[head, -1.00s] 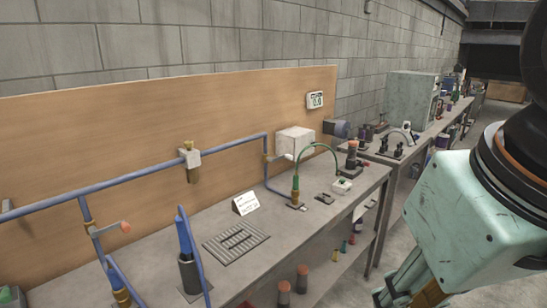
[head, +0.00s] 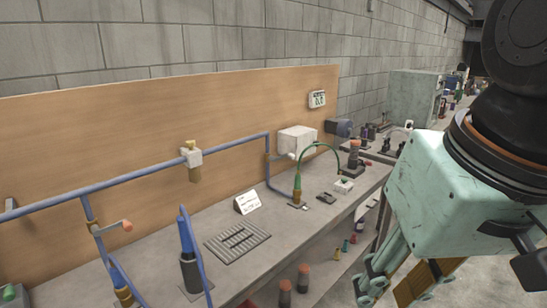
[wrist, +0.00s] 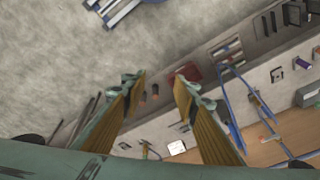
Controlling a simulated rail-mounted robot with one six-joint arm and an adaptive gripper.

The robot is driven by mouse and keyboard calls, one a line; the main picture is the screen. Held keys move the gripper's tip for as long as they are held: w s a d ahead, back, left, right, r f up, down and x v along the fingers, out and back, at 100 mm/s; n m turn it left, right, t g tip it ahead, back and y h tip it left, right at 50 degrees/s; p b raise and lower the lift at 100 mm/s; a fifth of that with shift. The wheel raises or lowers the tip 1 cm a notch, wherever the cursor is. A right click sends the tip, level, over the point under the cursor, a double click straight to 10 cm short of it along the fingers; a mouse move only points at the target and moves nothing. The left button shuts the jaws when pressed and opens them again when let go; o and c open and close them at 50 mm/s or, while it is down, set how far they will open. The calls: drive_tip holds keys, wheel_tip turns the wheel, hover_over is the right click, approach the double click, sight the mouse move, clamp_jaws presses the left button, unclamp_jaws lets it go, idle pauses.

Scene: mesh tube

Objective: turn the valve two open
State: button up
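Blue pipework (head: 135,182) runs along the wooden back panel above the bench. Another is a white block with a yellow knob (head: 191,145) on the horizontal pipe. I cannot read which one is valve two. My gripper (wrist: 158,82) is open and empty in the wrist view, its two fingers apart. In the head view my gripper (head: 395,285) hangs at the lower right, in front of the bench and apart from the pipes.
A white box (head: 297,140) is at the back. Bottles stand on the lower shelf. The floor before the bench is open.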

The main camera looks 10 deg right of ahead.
drive_tip(key=w+a+r+m+g+y+p, duration=0.1)
drive_tip(key=w+a+m+y+p, duration=0.2)
drive_tip(key=w, duration=0.7)
drive_tip(key=w+a+r+m+g+y+p, duration=0.1)
drive_tip(key=w+a+r+m+y, duration=0.15)
drive_tip(key=w+a, duration=0.55)
drive_tip(key=w+a+r+m+y+p, duration=0.1)
drive_tip(key=w+a+m+y+p, duration=0.15)
drive_tip(key=w, duration=0.85)
drive_tip(key=w+d+f+m+t+y+p, duration=0.1)
drive_tip(key=w+d+m+y, duration=0.2)
drive_tip(key=w, duration=1)
drive_tip(key=w+d+f+m+t+y+p, duration=0.1)
drive_tip(key=w+f+m, duration=0.1)
drive_tip(key=w, duration=0.3)
drive_tip(key=w+d+f+m+t+y, duration=0.1)
drive_tip(key=w+m+t, duration=0.1)
drive_tip(key=w, duration=0.3)
drive_tip(key=m+t+h+p, duration=0.2)
drive_tip(key=m+t+p, duration=0.2)
drive_tip(key=m+t, duration=0.55)
approach(294, 157)
drive_tip(key=v, duration=0.3)
drive_tip(key=shift+d+r+m+g, duration=0.15)
drive_tip(key=shift+r+m+g, duration=0.25)
drive_tip(key=shift+r, duration=0.2)
drive_tip(key=shift+f+x, duration=0.1)
drive_tip(key=shift+x, duration=3.35)
drive_tip(key=shift+f+x, duration=0.15)
drive_tip(key=shift+x, duration=3.3)
